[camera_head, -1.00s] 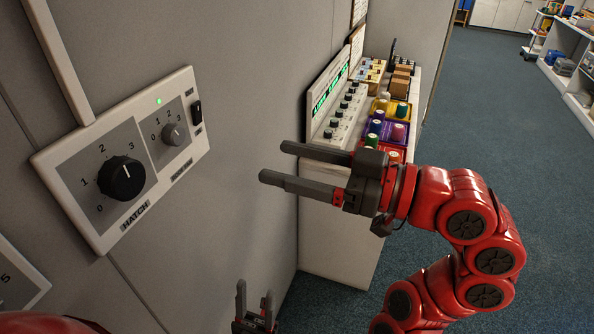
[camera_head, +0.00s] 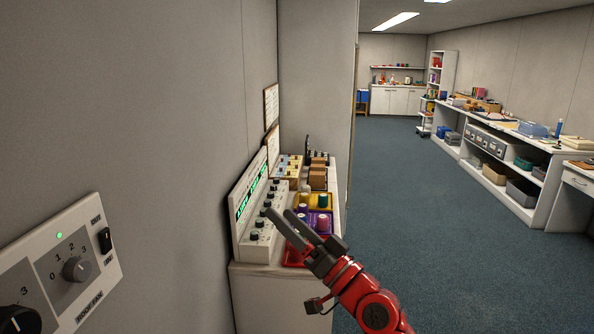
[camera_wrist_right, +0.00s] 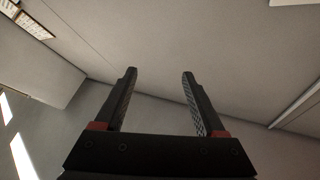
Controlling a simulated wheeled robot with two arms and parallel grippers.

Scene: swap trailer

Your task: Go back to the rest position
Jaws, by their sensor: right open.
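My right gripper (camera_head: 276,220) is open and empty in the head view. Its red arm comes in from the bottom, and its fingers point up and left, in front of the console counter. In the right wrist view the two fingers (camera_wrist_right: 158,80) stand wide apart with only wall and ceiling beyond them. My left gripper does not show in the head view now.
A wall panel (camera_head: 94,256) with knobs and a green light is at the lower left. A counter (camera_head: 270,285) holds a sloped console (camera_head: 253,205) and coloured trays. Shelving (camera_head: 518,208) lines the right wall. The blue-grey floor (camera_head: 420,250) between is clear.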

